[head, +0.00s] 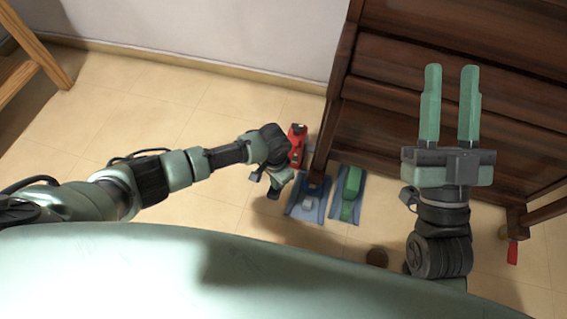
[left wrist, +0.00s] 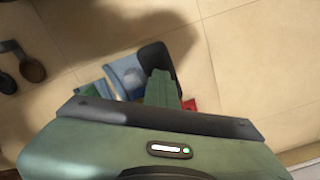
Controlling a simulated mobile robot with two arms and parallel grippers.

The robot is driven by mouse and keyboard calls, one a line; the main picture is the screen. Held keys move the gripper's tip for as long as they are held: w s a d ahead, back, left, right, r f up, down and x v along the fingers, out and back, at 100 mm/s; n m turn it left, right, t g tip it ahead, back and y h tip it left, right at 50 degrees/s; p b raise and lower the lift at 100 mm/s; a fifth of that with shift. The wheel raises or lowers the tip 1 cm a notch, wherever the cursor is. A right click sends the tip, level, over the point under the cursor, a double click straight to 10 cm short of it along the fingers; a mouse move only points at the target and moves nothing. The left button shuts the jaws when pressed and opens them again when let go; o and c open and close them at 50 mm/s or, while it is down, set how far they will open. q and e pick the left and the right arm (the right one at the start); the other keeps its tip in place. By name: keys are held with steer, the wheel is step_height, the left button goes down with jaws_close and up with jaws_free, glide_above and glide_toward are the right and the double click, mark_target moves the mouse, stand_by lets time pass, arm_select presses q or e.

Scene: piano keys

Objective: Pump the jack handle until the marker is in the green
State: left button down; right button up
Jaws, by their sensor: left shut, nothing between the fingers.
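A red jack (head: 297,143) stands on the floor against the front left leg of the dark wooden piano; a small red bit of it (left wrist: 190,104) shows in the left wrist view. My left gripper (head: 277,185) is just in front of the jack, pointing down, shut and empty. Its green fingers (left wrist: 162,88) show close together in the left wrist view. A dark rounded piece (left wrist: 155,57) lies just beyond them; I cannot tell whether it is the handle's end. The marker and green zone cannot be made out. My right gripper (head: 450,105) is open and empty, in front of the piano.
The piano (head: 430,60) fills the upper right. A blue pad (head: 308,204) lies at its leg, beside another blue pad (head: 336,205) bearing a green block (head: 351,186). A red-handled item (head: 512,252) is at right. A wooden frame (head: 35,45) stands upper left. Left floor is clear.

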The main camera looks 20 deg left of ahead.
arm_select(q)
steer(key=shift+s+f, duration=0.1)
steer(key=shift+s, duration=0.1)
